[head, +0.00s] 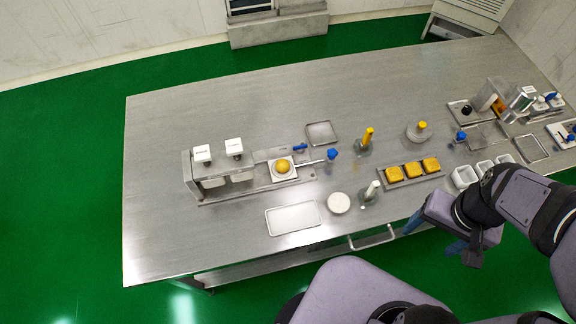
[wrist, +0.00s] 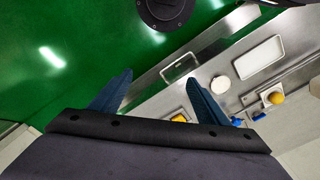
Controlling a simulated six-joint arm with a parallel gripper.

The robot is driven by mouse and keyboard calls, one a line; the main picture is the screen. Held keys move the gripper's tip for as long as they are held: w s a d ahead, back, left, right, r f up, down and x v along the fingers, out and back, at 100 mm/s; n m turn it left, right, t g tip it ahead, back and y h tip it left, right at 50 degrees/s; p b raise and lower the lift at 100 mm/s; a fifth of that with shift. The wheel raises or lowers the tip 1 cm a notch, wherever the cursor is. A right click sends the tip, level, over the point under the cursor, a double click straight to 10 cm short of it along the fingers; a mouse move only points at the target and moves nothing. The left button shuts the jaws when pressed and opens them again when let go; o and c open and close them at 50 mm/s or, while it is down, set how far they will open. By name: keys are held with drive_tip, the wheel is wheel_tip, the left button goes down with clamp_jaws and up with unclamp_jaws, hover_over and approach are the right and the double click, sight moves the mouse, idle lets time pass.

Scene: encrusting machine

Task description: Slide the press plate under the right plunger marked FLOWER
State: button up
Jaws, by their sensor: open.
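The press plate (head: 275,178) is a small pale square slab on the machine's metal base, with a yellow-orange ball (head: 283,165) on it. A thin rod runs right from it to a blue knob (head: 332,154). The right plunger (head: 234,147) has a white block on top; its marking is too small to read. The left plunger (head: 202,154) stands beside it. The plate is to the right of both, not under either. The ball also shows in the wrist view (wrist: 276,98). My gripper (head: 434,234) is open and empty, off the table's front edge, far right of the plate.
A white tray (head: 293,218), a white round disc (head: 339,203) and a pale-handled stamp (head: 370,192) lie in front. A tray with yellow cakes (head: 413,170) and a yellow-handled tool (head: 366,138) are right of the machine. The table's left side is clear.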

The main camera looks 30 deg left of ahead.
drive_tip(key=c, duration=0.5)
drive_tip(key=shift+w+a, duration=0.15)
drive_tip(key=shift+w, duration=0.1)
drive_tip(key=shift+c, duration=0.8)
drive_tip(key=n+b, duration=0.5)
drive_tip(key=b, duration=0.1)
hover_over(333, 150)
drive_tip(key=f, duration=0.6)
drive_tip(key=shift+d+f, duration=0.3)
drive_tip(key=shift+f, duration=0.1)
drive_tip(key=shift+a, duration=0.4)
drive_tip(key=shift+f+p, duration=1.5)
drive_tip(key=shift+f, duration=2.2)
drive_tip(key=shift+c, duration=0.6)
